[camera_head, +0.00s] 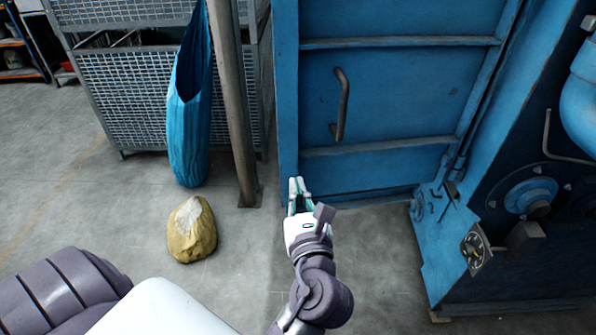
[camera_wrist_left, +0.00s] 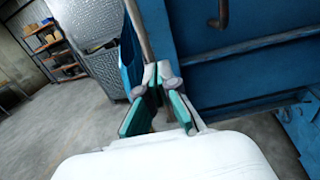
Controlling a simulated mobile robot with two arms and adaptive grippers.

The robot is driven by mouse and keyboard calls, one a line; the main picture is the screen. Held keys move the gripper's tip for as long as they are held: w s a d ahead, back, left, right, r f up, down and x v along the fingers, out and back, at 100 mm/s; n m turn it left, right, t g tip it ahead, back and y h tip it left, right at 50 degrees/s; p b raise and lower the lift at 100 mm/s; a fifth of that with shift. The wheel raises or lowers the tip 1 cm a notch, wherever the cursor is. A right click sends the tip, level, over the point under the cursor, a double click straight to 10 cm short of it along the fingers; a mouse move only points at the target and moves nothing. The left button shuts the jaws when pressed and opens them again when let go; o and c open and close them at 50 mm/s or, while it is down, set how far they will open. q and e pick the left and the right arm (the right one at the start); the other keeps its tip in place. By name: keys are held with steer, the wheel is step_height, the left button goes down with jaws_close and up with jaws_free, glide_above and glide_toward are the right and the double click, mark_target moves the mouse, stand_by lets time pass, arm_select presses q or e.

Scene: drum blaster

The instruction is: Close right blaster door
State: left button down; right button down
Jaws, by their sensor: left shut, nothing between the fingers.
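The blue blaster door (camera_head: 400,90) stands in front of me in the head view, with ribs across it and a dark bar handle (camera_head: 341,105) on its face. Its left edge is near the brown post. My left gripper (camera_head: 297,184) is shut and empty, low at the door's bottom left corner. The left wrist view shows its fingers (camera_wrist_left: 157,88) in front of the door's edge, with the door (camera_wrist_left: 240,70) to the right. I cannot tell whether the fingers touch the door. My right gripper is not in view.
A blue machine body (camera_head: 530,220) with a dial and knobs stands to the right. The grey floor (camera_head: 370,260) below the door is clear.

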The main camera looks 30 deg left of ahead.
mark_target(289, 141)
arm_select(q)
steer(key=p+x, duration=0.2)
steer(key=x, duration=0.9)
steer(key=shift+w+p, duration=0.25)
steer(key=shift+p, duration=0.15)
steer(key=shift+w+a+f, duration=0.1)
steer(key=shift+w+a, duration=0.4)
steer(key=shift+w, duration=0.05)
